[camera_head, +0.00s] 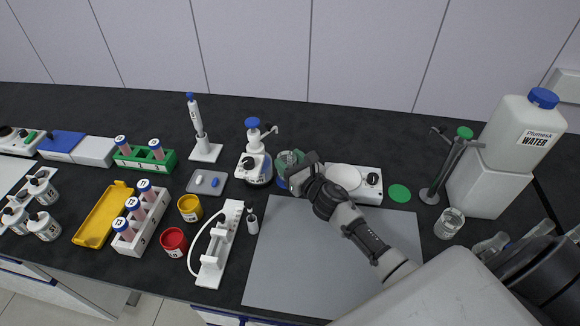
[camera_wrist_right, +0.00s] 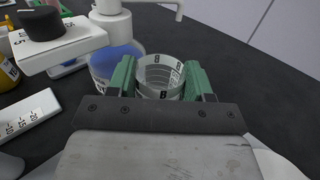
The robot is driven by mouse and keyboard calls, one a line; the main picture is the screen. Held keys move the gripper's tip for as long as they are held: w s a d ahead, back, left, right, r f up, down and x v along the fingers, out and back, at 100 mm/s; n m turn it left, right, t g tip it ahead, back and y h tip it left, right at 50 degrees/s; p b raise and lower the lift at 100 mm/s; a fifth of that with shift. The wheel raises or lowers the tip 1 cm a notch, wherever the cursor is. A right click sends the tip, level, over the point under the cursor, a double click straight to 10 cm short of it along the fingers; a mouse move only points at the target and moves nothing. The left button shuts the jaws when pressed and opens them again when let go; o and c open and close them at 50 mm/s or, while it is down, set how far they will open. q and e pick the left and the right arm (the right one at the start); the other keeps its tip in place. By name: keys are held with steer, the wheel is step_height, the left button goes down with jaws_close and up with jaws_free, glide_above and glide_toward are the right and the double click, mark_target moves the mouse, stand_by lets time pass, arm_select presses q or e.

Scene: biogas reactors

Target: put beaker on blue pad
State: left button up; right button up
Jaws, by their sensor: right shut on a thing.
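My right gripper (camera_head: 292,160) is shut on a clear beaker (camera_wrist_right: 160,76) with dark markings. Its green fingertips press on the beaker's two sides in the right wrist view (camera_wrist_right: 160,85). The beaker stands upright beside the dispenser bottle. In the head view a small part of a blue patch (camera_head: 281,184), which looks like the blue pad, shows just below the gripper. The gripper hides most of it, and I cannot tell whether the beaker touches it. My left gripper is not in view.
The dispenser bottle (camera_head: 258,168) with blue liquid is close on the left. A white hotplate-like device (camera_head: 370,189) is on the right, with a green pad (camera_head: 399,193) beyond it. A grey mat (camera_head: 290,260) lies in front, mostly clear. Another glass beaker (camera_head: 449,223) stands farther right.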

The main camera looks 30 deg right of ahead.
steer(key=shift+f, duration=0.9)
steer(key=shift+f, duration=0.15)
steer(key=o, duration=0.9)
